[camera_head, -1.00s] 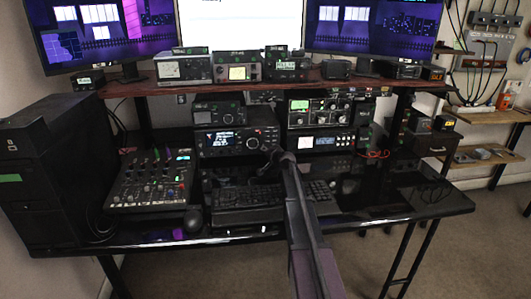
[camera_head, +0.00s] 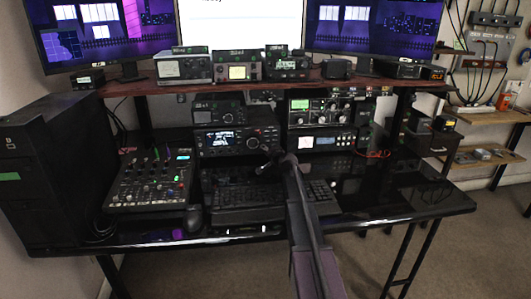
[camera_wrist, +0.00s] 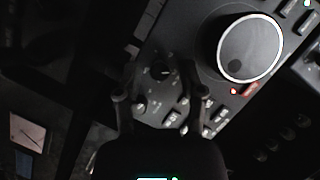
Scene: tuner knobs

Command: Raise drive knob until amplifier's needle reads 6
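My gripper (camera_head: 268,168) is in front of the black radio (camera_head: 225,143) on the desk. In the wrist view, the fingers of my gripper (camera_wrist: 160,92) are apart, with nothing held between them. A small dark knob (camera_wrist: 163,72) with a light pointer mark shows beyond and between the fingers. No contact is visible, and its label is too small to read. A large silver-rimmed dial (camera_wrist: 250,48) lies to the upper right. A unit with a lit green meter (camera_head: 300,105) stands right of the radio. I cannot read its needle or tell whether it is the amplifier.
Smaller knobs (camera_wrist: 140,107) sit close to the fingers. A keyboard (camera_head: 245,207) lies below my gripper, and a mixer (camera_head: 152,183) stands to the left. The shelf (camera_head: 215,86) with several devices crosses above the radios. The desk's right side (camera_head: 410,200) is mostly clear.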

